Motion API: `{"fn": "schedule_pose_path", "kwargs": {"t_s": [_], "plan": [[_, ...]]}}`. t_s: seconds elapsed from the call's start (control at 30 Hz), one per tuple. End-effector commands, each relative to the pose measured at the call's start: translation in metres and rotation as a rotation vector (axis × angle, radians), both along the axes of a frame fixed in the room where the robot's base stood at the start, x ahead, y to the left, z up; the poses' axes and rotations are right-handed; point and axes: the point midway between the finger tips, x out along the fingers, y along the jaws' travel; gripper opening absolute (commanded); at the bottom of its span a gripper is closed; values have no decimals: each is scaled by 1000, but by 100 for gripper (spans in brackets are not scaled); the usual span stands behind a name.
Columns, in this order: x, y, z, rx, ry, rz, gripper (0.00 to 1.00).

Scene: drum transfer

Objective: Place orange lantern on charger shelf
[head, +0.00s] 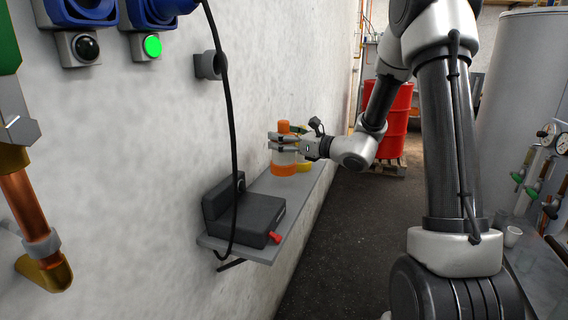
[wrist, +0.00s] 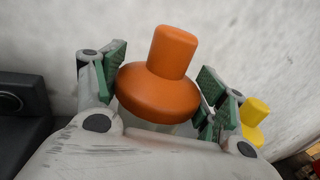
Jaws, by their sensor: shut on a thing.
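The orange lantern (head: 283,168) has an orange cap, a pale clear body and an orange base. In the head view it is at the far part of the grey charger shelf (head: 301,190) on the wall. My gripper (head: 284,143) is shut around its upper body from the right. The lantern looks upright; I cannot tell whether its base touches the shelf. In the wrist view the orange cap (wrist: 163,75) rises between the green finger pads (wrist: 165,95), and its lower body is hidden.
A yellow lantern (head: 304,165) stands close behind, and its yellow top shows in the wrist view (wrist: 254,112). A black charger unit (head: 246,215) with a red tab sits on the near shelf end. A black cable (head: 229,110) hangs there. A red drum (head: 397,120) stands further back.

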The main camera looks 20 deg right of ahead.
Motion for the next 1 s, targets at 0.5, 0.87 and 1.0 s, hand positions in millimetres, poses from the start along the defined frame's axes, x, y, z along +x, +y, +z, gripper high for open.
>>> {"fn": "schedule_pose_path", "kwargs": {"t_s": [0.5,0.87,1.0], "plan": [[0,0,-54,1,-3,-1,35],[0,0,-57,0,-2,-1,83],[0,0,-57,0,-2,-1,93]]}}
